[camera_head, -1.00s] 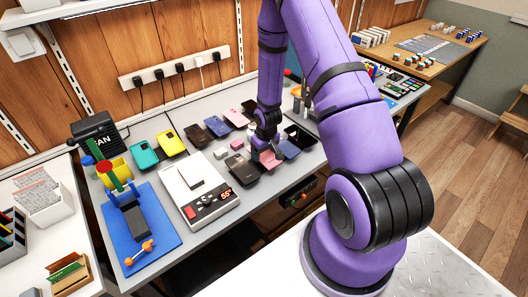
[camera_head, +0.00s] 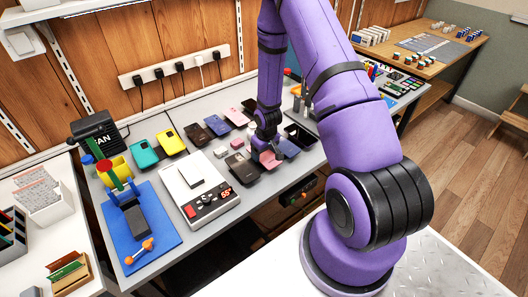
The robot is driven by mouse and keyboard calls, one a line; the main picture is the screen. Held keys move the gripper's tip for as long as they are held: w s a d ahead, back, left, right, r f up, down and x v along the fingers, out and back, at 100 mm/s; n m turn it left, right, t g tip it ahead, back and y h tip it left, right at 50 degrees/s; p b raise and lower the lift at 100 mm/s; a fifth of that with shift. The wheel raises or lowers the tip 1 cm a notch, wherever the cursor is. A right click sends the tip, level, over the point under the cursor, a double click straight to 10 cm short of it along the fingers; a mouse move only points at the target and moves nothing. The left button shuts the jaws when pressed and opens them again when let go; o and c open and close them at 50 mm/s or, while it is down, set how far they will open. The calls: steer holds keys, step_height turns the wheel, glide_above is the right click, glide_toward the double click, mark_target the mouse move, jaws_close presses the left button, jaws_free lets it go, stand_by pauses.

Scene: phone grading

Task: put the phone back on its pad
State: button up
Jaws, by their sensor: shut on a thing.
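My gripper (camera_head: 264,151) points down over the front row of phones on the grey bench, right of the scale. It is shut on a pink phone (camera_head: 271,161), which is low at the bench's front part. The gripper hides part of the phone. Whether the phone touches its pad cannot be told, and the pad under it is not clearly visible.
A white scale (camera_head: 208,187) and a blue mat (camera_head: 165,242) fill the bench's left part.

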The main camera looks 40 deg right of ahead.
stand_by(0.4)
steer(key=o, duration=1.1)
steer(key=shift+r, duration=0.6)
steer(key=shift+r, duration=3.45)
